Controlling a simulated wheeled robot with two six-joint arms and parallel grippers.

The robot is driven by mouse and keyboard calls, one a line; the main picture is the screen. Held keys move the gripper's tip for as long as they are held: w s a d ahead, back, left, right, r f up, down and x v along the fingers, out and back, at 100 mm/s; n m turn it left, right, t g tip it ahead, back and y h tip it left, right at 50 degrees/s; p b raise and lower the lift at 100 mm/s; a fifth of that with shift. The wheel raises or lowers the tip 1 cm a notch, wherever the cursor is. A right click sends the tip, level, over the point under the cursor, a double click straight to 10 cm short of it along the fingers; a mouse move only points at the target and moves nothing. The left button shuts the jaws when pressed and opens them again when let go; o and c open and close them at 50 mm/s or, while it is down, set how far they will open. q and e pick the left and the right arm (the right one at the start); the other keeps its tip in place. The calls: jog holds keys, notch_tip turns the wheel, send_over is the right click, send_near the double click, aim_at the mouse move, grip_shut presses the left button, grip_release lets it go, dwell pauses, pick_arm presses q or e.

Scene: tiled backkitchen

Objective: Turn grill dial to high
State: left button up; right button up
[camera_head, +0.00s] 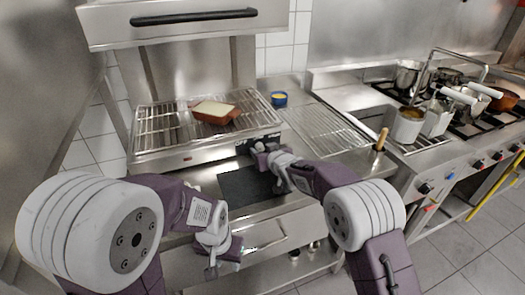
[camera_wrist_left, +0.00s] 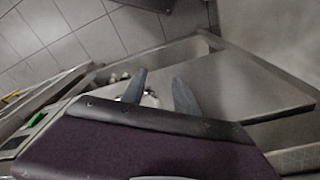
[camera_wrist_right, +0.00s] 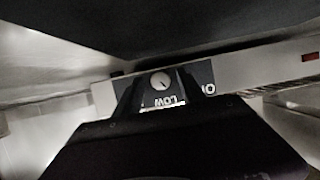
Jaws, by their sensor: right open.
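The steel grill (camera_head: 165,160) stands on the counter with a wire rack on top. Its dark control panel is at the front right, mostly behind my right gripper (camera_head: 262,150). In the right wrist view, the round pale dial (camera_wrist_right: 160,80) sits on a black panel strip (camera_wrist_right: 206,76) with the upside-down word LOW beside it. My right gripper (camera_wrist_right: 160,95) is open, its fingers on either side of the dial; contact cannot be told. My left gripper (camera_head: 226,258) hangs low before the counter front. It is open and empty in the left wrist view (camera_wrist_left: 160,92).
A brown block with a pale top (camera_head: 216,111) lies on the grill rack. A blue tin (camera_head: 279,99) and a second wire rack (camera_head: 328,130) are to its right. A stove with pots and fry baskets (camera_head: 437,120) stands further right. A dark mat (camera_head: 240,186) lies below the panel.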

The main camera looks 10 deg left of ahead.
grip_shut()
jog(key=shift+r+p, duration=0.1)
jog(key=shift+p, duration=0.3)
jog(key=m+p, duration=0.1)
jog(key=p, duration=0.4)
jog(key=m+g+y+p, duration=0.1)
jog(key=p, duration=0.4)
jog(key=shift+w+d+r+m+y, duration=0.1)
jog(key=shift+d+r+m+y, duration=0.05)
jog(key=shift+m+y, duration=0.2)
jog(key=shift+f+m+y+p, duration=0.3)
jog(key=shift+m+y+p, duration=0.35)
jog(key=shift+m+p, duration=0.45)
jog(key=shift+g, duration=0.3)
grip_release()
